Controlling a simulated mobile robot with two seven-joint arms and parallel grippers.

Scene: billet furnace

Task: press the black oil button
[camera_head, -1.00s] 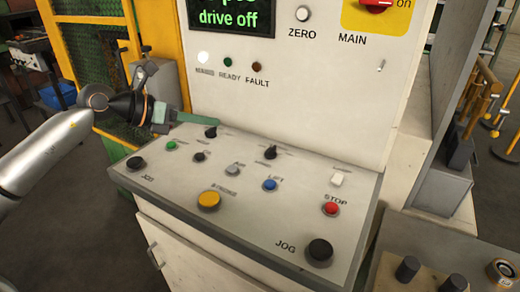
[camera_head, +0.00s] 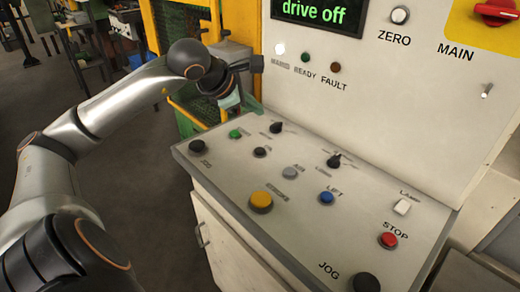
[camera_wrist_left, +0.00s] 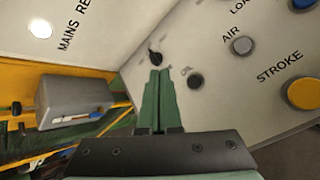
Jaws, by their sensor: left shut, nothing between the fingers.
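The small black button (camera_head: 262,152) that fits the oil button stands on the sloped console, between the green button (camera_head: 235,133) and the grey AIR button (camera_head: 290,172); its label is too blurred to read. In the left wrist view the black button (camera_wrist_left: 195,81) is just right of the fingers. My left gripper (camera_head: 234,100) is over the console's far left corner, up and left of the button and apart from it. In the left wrist view its green fingers (camera_wrist_left: 158,90) are shut and empty, pointing towards a black selector knob (camera_wrist_left: 155,58). My right gripper is out of view.
The console also carries a yellow STROKE button (camera_head: 261,201), blue LIFT button (camera_head: 326,198), red STOP button (camera_head: 389,240) and black JOG button (camera_head: 366,283). The upright panel with its screen (camera_head: 318,14) rises behind. A grey box (camera_wrist_left: 75,101) is beside the gripper.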

